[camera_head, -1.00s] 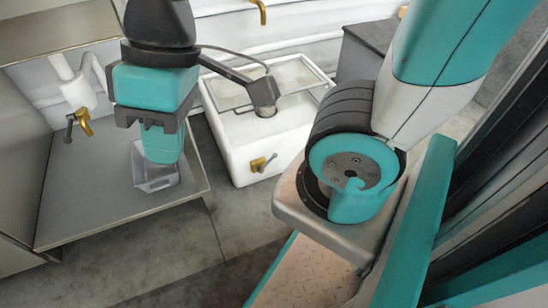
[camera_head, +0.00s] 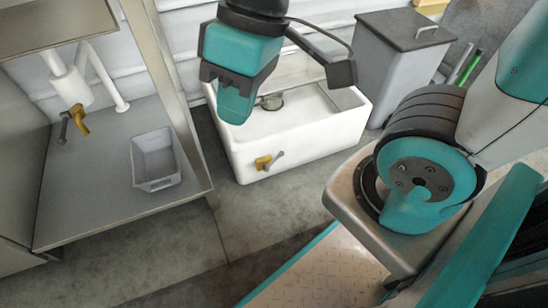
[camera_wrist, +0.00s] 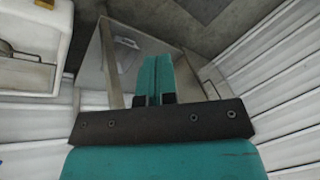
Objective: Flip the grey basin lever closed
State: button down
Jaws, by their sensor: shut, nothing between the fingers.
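A grey metal basin (camera_head: 50,25) is at the upper left of the head view. On the white pipework under it is a brass valve (camera_head: 80,119) with a dark grey lever (camera_head: 64,128), which hangs downward beside the valve body. A white basin (camera_head: 300,147) to the right has its own brass valve (camera_head: 263,162), with a grey lever (camera_head: 278,155) slanting up to the right. My gripper (camera_head: 233,112) hangs in front of the white basin in the picture, right of the left valve and apart from it. Its fingers (camera_wrist: 154,75) are together and empty in the wrist view.
A grey tub (camera_head: 157,165) sits on the metal shelf (camera_head: 95,205) under the grey basin. A steel post (camera_head: 165,75) stands between the left valve and my gripper in the picture. A grey lidded bin (camera_head: 400,60) is behind right. Floor in front is clear.

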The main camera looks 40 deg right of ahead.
aim_at(276, 158)
jog(key=w+d+f+m+h+b, duration=0.2)
jog(key=w+f+m+h+b, duration=0.1)
jog(key=w+f, duration=0.75)
jog(key=w+d+f+m+h+b, duration=0.2)
jog(key=w+d+f+h, duration=0.1)
jog(key=f, duration=0.7)
jog(key=w+d+f+m+h+b, duration=0.2)
jog(key=w+d+f+h, duration=0.1)
jog(key=f, duration=0.8)
jog(key=w+d+f+m+h+b, duration=0.2)
jog(key=w+d+f+h, duration=0.2)
jog(key=f, duration=0.6)
jog(key=shift+w+f+b, duration=0.2)
jog(key=shift+b, duration=0.1)
jog(key=b+x, duration=0.8)
jog(key=x, duration=0.5)
jog(key=shift+f, duration=0.25)
jog(key=shift+d+f+b, duration=0.1)
jog(key=shift+d+b, duration=0.2)
jog(key=shift+d, duration=0.05)
jog(key=shift+p, duration=0.5)
